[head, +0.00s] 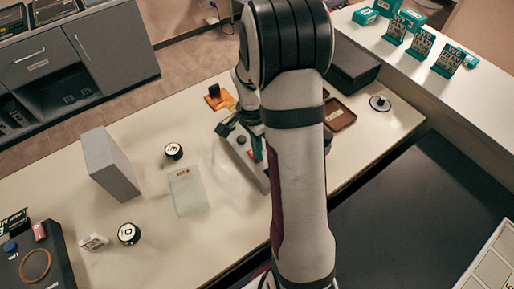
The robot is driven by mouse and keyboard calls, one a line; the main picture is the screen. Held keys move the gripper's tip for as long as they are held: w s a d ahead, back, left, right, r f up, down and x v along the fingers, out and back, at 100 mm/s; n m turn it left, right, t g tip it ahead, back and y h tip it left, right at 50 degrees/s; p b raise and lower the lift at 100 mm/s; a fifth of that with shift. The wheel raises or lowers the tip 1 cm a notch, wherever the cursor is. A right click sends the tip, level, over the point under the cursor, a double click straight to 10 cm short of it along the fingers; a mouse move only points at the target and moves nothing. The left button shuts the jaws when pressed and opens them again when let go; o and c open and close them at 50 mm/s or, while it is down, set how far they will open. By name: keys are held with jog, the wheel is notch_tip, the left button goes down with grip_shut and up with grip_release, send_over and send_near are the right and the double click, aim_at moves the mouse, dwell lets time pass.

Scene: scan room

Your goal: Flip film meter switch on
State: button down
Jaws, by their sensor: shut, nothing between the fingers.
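An orange item (219,99) lies behind the gripper. Left are a grey upright block (109,166), a translucent sheet (189,191) and round black pieces (129,234).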

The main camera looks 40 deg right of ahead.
aim_at(250, 150)
jog(key=shift+f, duration=0.2)
jog(key=shift+w+r, duration=0.15)
jog(key=shift+w, duration=0.6)
jog(key=shift+r, duration=0.1)
notch_tip(250, 150, up, 14)
jog(key=w, duration=0.2)
